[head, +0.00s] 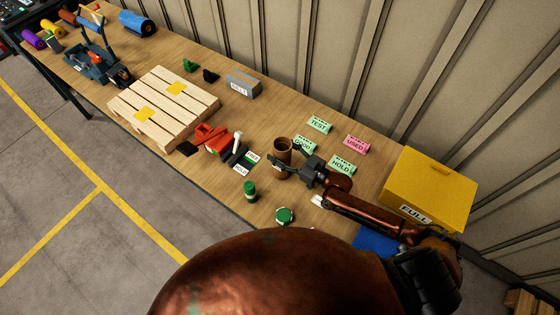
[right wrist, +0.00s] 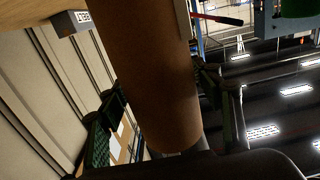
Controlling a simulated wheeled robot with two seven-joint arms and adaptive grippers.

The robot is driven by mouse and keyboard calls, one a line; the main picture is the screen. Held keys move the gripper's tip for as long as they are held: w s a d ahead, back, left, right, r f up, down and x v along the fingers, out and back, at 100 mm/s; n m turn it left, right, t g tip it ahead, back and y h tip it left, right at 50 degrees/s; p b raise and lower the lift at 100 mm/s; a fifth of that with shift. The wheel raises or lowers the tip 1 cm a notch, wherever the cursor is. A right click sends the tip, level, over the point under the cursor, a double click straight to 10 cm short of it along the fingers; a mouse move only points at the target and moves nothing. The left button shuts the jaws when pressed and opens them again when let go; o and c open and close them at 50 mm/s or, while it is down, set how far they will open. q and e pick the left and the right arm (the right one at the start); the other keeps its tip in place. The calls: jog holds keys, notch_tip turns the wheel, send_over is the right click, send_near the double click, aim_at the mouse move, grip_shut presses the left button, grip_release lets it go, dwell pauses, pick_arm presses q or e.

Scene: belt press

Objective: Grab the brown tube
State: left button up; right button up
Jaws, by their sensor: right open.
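The brown tube (head: 283,146) stands upright on the table in the middle of the head view, with its hollow top end showing. My right gripper (head: 285,163) reaches it from the right, with its fingers on either side of the tube and its jaws open. In the right wrist view the tube (right wrist: 158,75) runs between the two green-padded fingers, close to both. I cannot tell whether either finger touches it. The tube's lower part is partly hidden by the gripper in the head view. My left gripper is not in view.
Green tags (head: 319,124) and a pink tag (head: 357,144) lie behind the tube. A yellow box (head: 428,190) stands to the right. A corrugated wall (head: 330,60) runs behind.

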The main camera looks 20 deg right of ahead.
jog(key=p+x, duration=0.1)
jog(key=x, duration=0.3)
jog(key=shift+a, duration=0.25)
grip_shut()
dwell(0.5)
jog(key=shift+w+r, duration=0.1)
dwell(0.5)
